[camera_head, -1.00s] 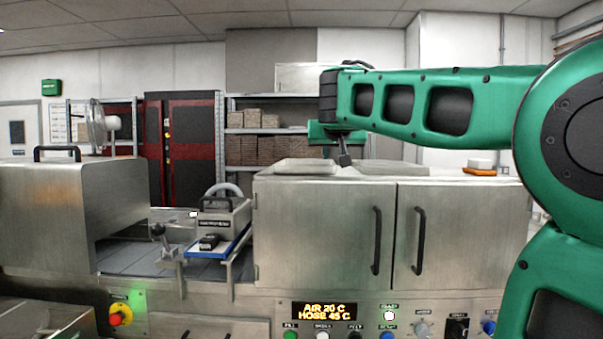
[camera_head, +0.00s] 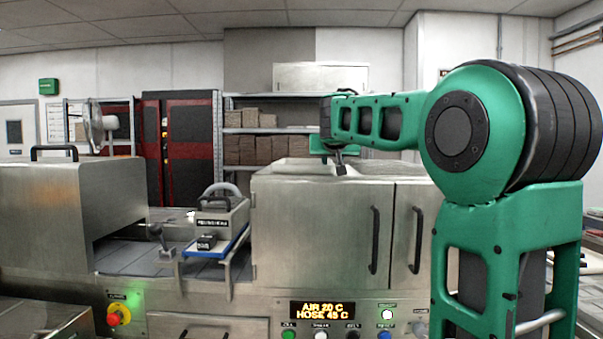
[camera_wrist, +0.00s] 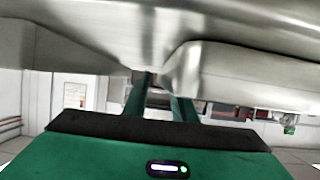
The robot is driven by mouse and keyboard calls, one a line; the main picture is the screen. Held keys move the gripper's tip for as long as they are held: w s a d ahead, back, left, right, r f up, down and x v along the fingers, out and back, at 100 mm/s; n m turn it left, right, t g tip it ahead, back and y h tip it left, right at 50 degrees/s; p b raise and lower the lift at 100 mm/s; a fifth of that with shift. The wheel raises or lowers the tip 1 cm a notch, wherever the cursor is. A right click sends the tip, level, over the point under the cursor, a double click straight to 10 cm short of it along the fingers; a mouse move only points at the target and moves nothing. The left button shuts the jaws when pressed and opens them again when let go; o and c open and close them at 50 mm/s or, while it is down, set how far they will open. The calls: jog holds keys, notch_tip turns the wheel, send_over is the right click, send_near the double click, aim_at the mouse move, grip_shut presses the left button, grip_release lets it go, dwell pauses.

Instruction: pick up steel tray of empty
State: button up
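Low steel trays lie on top of the steel cabinet; one pale tray (camera_head: 306,168) shows left of my gripper and a second pale tray (camera_head: 373,168) to its right. I cannot tell which is the tray of empty. My gripper (camera_head: 340,168) points down at the cabinet top, between the two. In the wrist view, its two green fingers (camera_wrist: 160,103) stand apart with a gap between them.
The steel cabinet (camera_head: 312,232) with black handles stands below the trays. A boxy device (camera_head: 222,218) sits on a blue-edged base to its left, beside a steel hood (camera_head: 70,205). Shelves with cartons (camera_head: 264,150) stand behind. My arm covers the right side.

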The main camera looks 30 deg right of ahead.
grip_shut()
jog(key=shift+r, duration=0.2)
